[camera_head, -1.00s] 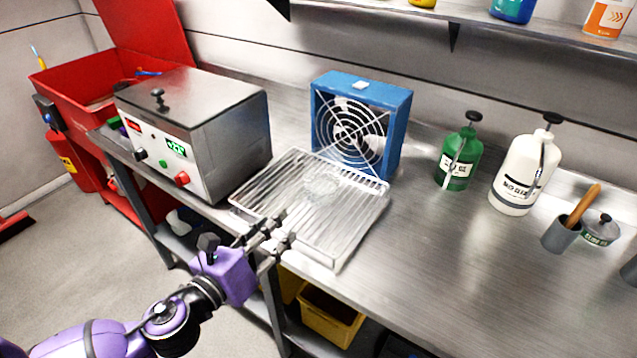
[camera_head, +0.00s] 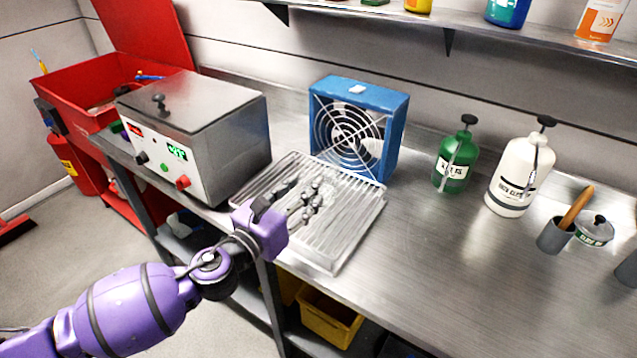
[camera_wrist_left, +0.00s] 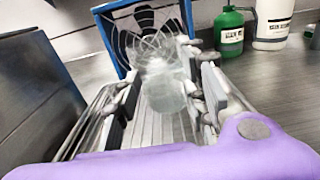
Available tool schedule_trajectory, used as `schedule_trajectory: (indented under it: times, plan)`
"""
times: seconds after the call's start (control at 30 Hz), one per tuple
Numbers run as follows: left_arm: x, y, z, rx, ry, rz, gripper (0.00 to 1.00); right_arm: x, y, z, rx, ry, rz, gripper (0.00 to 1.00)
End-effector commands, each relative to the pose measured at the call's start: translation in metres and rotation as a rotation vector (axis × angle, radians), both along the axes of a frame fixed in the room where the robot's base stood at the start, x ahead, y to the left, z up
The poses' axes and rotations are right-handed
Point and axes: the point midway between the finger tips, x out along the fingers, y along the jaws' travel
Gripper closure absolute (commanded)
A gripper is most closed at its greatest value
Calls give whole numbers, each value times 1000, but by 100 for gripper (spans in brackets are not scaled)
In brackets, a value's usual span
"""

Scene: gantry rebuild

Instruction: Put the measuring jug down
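The measuring jug (camera_wrist_left: 166,92) is a clear, see-through vessel. In the left wrist view it stands upright over the wire rack, between my left gripper's two fingers. My left gripper (camera_head: 303,187) reaches over the rack from the front left in the head view. Its fingers are spread, and a gap shows beside the jug in the wrist view (camera_wrist_left: 160,80). In the head view the jug is hard to make out behind the fingers. The wire rack tray (camera_head: 350,222) lies on the steel bench. My right gripper is not in view.
A blue box fan (camera_head: 398,125) stands right behind the rack. A green bottle (camera_head: 457,160) and a white bottle (camera_head: 517,180) stand to the right. The bench between them and the rack is clear.

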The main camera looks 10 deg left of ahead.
Motion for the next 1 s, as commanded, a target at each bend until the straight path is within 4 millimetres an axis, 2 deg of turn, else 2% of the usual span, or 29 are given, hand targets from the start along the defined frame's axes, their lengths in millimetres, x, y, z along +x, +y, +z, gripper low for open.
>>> schedule_trajectory:
  times: [0.13,0.43,1.0]
  plan:
    - [0,0,-1,-1,1,0,62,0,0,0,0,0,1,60]
    - [-1,0,-1,-1,1,0,100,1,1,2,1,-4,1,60]
    - [0,0,3,-1,-2,0,100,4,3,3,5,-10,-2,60]
